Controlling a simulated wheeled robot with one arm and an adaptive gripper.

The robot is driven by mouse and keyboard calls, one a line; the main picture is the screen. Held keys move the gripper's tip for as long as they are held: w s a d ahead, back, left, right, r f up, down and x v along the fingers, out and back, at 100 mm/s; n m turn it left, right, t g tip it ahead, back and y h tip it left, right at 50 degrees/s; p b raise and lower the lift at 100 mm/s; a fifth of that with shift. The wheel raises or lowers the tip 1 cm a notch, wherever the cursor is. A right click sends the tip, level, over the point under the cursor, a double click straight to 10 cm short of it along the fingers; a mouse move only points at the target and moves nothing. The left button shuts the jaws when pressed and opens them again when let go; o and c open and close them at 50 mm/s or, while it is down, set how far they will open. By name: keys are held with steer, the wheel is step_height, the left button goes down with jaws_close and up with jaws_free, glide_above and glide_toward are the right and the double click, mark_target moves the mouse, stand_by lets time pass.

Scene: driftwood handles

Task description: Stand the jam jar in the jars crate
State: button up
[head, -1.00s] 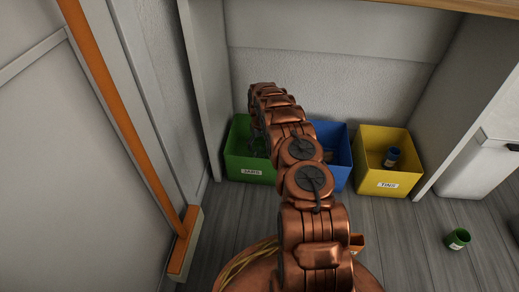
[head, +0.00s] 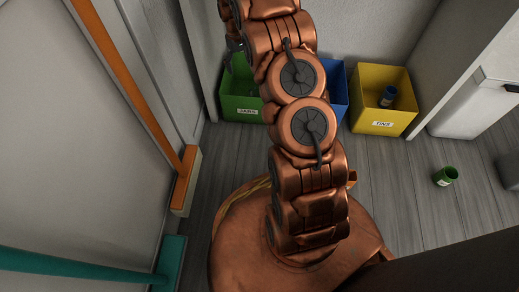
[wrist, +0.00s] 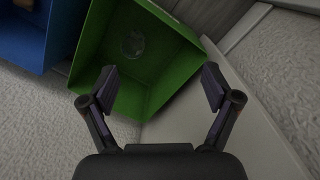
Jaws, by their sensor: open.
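The green jars crate (head: 243,110) stands on the floor at the back left in the head view, partly behind my arm. The wrist view looks down into this crate (wrist: 178,62). A round, clear glassy thing, apparently the jam jar (wrist: 132,43), is on the crate's floor. Its round outline suggests it is upright, but it is faint. My gripper (wrist: 160,86) is open and empty above the crate, its fingers apart and clear of the jar.
The blue crate (head: 340,98) stands right of the green one. The yellow tins crate (head: 379,120) holds a blue can (head: 388,96). A green can (head: 445,177) lies on the floor at right. A white bin (head: 470,110) stands behind it. Orange and teal (head: 80,267) handles line the left.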

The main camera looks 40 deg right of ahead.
steer(key=s+a+r, duration=0.7)
steer(key=s+r, duration=0.1)
steer(key=s, duration=0.1)
steer(key=s+a+r, duration=0.7)
steer(key=s, duration=0.3)
steer(key=s+a+r+g, duration=0.1)
steer(key=s+a, duration=0.2)
steer(key=s, duration=0.8)
steer(key=s+a+r+n, duration=0.1)
steer(key=s+a, duration=0.3)
steer(key=s, duration=0.7)
steer(key=shift+s+r+g, duration=0.2)
steer(key=shift+r+g, duration=0.1)
steer(key=shift+g, duration=0.1)
